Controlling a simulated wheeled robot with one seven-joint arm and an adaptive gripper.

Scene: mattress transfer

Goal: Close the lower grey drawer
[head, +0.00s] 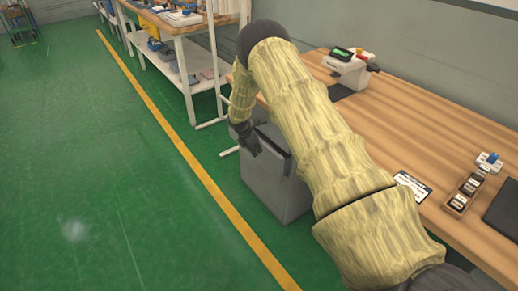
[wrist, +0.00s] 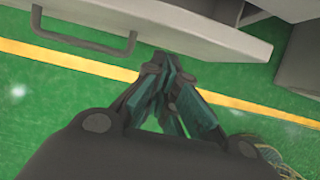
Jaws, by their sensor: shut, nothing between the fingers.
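A grey drawer cabinet (head: 275,185) stands on the floor under the edge of the wooden table, partly hidden by my arm. In the wrist view, a light grey drawer front (wrist: 190,30) with a dark bar handle (wrist: 88,42) runs across the top. I cannot tell from this view which drawer it is or how far out it stands. My gripper (wrist: 160,62) is shut and empty, with its fingertips close to the lower edge of this front; contact cannot be told. In the head view my gripper (head: 249,143) hangs beside the cabinet's upper left side.
The wooden table (head: 440,130) carries a grey device (head: 347,67), a card (head: 412,186) and a small tray (head: 465,192). A white-framed workbench (head: 190,60) stands behind. Green floor with a yellow line (head: 200,175) is clear to the left. Another grey body (wrist: 300,60) borders the wrist view's right.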

